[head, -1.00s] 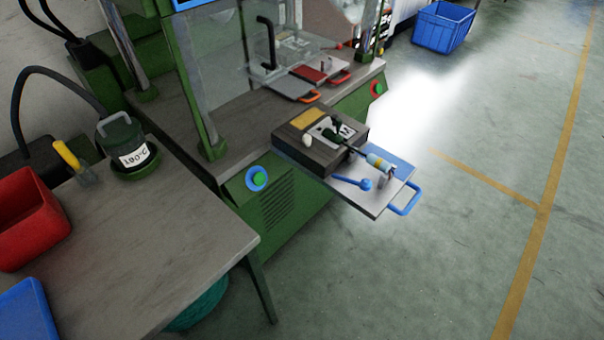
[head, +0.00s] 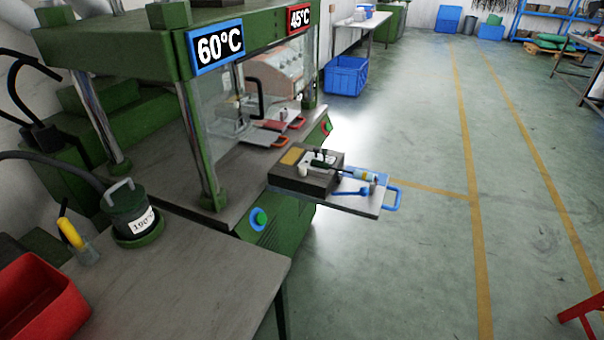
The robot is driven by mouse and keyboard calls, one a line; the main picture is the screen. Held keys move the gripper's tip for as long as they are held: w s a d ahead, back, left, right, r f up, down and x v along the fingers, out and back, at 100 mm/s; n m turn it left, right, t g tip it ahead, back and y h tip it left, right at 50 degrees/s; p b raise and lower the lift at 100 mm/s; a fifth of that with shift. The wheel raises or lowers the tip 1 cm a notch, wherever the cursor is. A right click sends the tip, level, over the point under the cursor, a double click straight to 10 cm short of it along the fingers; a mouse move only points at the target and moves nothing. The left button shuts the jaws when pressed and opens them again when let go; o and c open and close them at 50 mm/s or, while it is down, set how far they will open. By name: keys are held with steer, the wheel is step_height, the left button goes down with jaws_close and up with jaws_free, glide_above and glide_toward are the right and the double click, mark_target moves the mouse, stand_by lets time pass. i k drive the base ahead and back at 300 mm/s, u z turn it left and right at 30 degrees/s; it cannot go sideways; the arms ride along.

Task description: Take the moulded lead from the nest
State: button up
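The nest (head: 297,184) is a dark block on a pulled-out grey slide plate (head: 352,204) with a blue handle (head: 393,198), at the front of the green moulding press. The moulded lead (head: 345,171) lies across the top of the nest, with a dark part at its left and a pale blue and yellow part reaching right over the plate. Its exact seating is too small to tell. A blue lever-like piece (head: 350,192) lies on the plate in front of it. My gripper is not in view.
A grey table (head: 190,275) at the front left bears a red bin (head: 38,300), a green pot (head: 128,215) and a yellow-handled tool (head: 72,235). Signs on the press read 60°C (head: 215,45) and 45°C (head: 299,17).

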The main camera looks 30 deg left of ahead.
mark_target(365, 176)
steer(key=u, duration=0.85)
steer(key=i, duration=1)
steer(key=u, duration=0.05)
